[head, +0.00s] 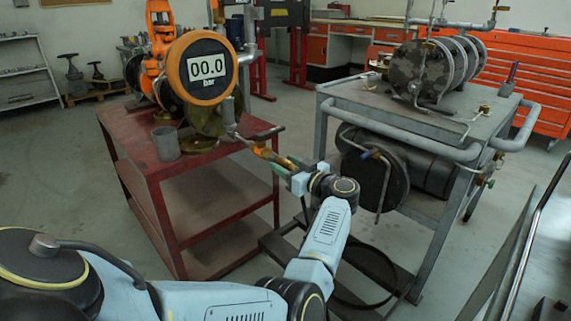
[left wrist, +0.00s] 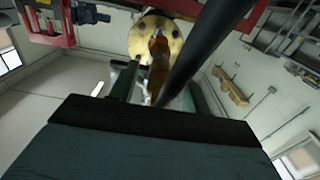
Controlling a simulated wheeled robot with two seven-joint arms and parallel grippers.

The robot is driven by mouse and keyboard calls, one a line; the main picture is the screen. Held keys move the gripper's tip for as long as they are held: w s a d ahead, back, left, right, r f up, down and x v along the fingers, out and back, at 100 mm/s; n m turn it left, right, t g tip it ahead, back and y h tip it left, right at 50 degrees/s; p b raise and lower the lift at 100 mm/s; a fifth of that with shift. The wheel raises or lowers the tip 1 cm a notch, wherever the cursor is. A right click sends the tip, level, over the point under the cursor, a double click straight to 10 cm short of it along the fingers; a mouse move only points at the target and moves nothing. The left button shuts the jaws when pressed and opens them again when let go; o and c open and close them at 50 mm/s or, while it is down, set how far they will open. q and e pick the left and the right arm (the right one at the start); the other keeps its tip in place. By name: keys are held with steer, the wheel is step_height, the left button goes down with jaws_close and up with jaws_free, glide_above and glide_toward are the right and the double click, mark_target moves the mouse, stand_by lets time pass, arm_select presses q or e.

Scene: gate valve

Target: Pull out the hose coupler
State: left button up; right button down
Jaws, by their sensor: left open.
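The hose coupler (head: 262,151) looks like a small orange and brass fitting, sloping down from the pipework under the round gauge (head: 208,69). My left gripper (head: 287,168) is at its lower right end, with green fingers apart on either side of the fitting. In the left wrist view, the orange fitting (left wrist: 158,66) lies between the two open fingers (left wrist: 162,92), with a yellow round flange beyond it. A dark hose-like bar (left wrist: 207,45) crosses close to the camera and hides part of the view. I cannot tell whether the fingers touch the fitting. My right gripper is not seen.
The gauge reads 00.0 bar and stands above a red table (head: 200,165) with a grey cup (head: 166,144). A grey cart (head: 440,115) with a tank and tubular handles stands close to the right of my left arm. Open floor lies at the left.

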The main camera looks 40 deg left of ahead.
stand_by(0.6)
arm_select(q)
steer(key=shift+p, duration=0.55)
steer(key=shift+c, duration=0.5)
jaws_close()
steer(key=shift+d, duration=0.1)
steer(key=shift+d+p, duration=0.55)
steer(key=shift+d, duration=0.3)
steer(key=shift+s+d+p, duration=0.15)
steer(key=shift+d+p, duration=0.35)
steer(key=shift+d, duration=0.5)
steer(key=shift+s+d+p, duration=0.1)
steer(key=shift+d+p, duration=0.35)
steer(key=shift+d, duration=0.55)
